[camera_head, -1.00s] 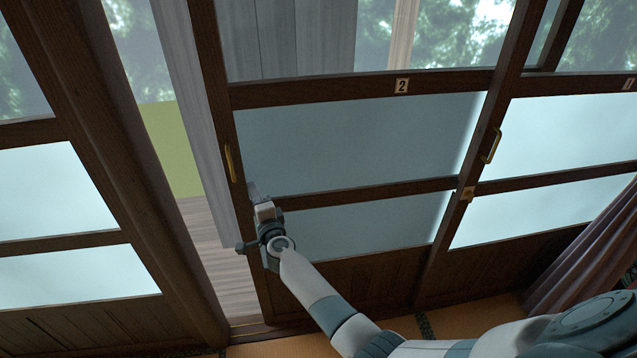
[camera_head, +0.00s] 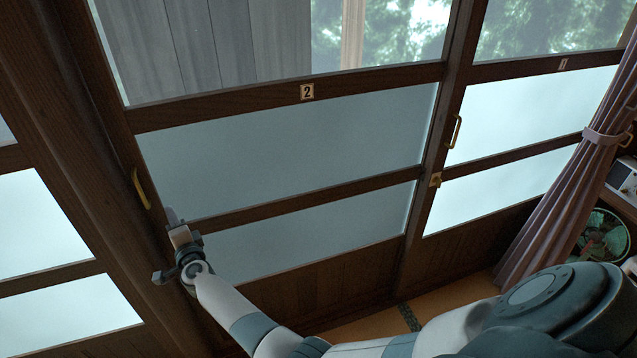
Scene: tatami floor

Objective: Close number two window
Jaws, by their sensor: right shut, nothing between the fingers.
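The number two window (camera_head: 290,148) is a dark wood sliding panel with frosted panes and a "2" label on its rail. Its left edge meets the dark post (camera_head: 60,130) at the left, and no gap shows between them. A brass handle (camera_head: 140,188) sits on its left stile. My right gripper (camera_head: 172,222) is shut and empty, just below and right of that handle, by the panel's left stile. I cannot tell whether it touches the panel. My left gripper is not in view.
The number one window (camera_head: 520,120) with a brass handle (camera_head: 455,132) stands to the right. A tied mauve curtain (camera_head: 560,210), a green fan (camera_head: 602,236) and a white appliance (camera_head: 624,178) are at the far right. Tatami floor (camera_head: 370,325) shows below.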

